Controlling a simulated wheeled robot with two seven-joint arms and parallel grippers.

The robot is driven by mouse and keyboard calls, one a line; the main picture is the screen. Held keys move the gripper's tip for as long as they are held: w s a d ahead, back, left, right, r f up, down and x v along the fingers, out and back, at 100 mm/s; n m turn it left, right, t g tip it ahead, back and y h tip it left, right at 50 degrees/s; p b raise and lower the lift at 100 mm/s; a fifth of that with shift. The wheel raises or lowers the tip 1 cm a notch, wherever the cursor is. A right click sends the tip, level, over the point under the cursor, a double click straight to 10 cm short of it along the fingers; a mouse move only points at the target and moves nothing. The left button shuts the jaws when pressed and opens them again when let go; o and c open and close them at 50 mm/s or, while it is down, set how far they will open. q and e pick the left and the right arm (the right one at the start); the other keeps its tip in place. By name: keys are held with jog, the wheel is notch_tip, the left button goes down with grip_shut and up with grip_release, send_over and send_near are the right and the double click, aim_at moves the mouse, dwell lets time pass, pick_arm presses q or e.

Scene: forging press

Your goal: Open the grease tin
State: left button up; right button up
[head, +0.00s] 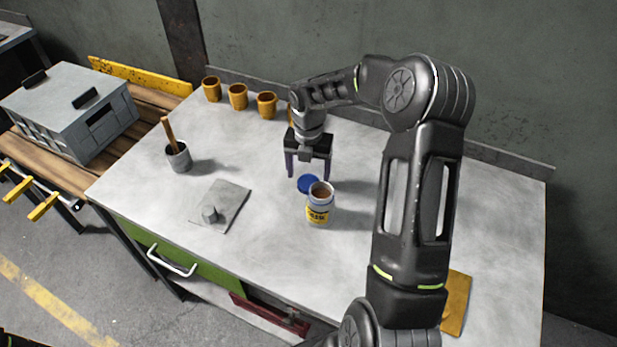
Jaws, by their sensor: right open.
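The grease tin (320,203) stands upright on the table, a grey can with a yellow label and brown grease visible at its open top. A round blue lid (308,184) is off the mouth, just behind and left of the tin; I cannot tell whether it touches the tin or lies flat on the table. My right gripper (307,172) points down just behind the lid, its two dark fingers apart and nothing seen between them. My left gripper is not in view.
The grey table (270,260) has free room left and in front of the tin. A grey plate with a knob (220,206) and a cup with a wooden handle (178,157) stand left. Several orange cups (238,96) line the back. A yellow board (456,303) lies front right.

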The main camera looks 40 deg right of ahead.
aim_at(308, 182)
notch_tip(308, 182, up, 10)
jog(key=shift+f+b, duration=0.2)
jog(key=shift+b, duration=0.2)
jog(key=shift+f, duration=0.1)
dwell(0.6)
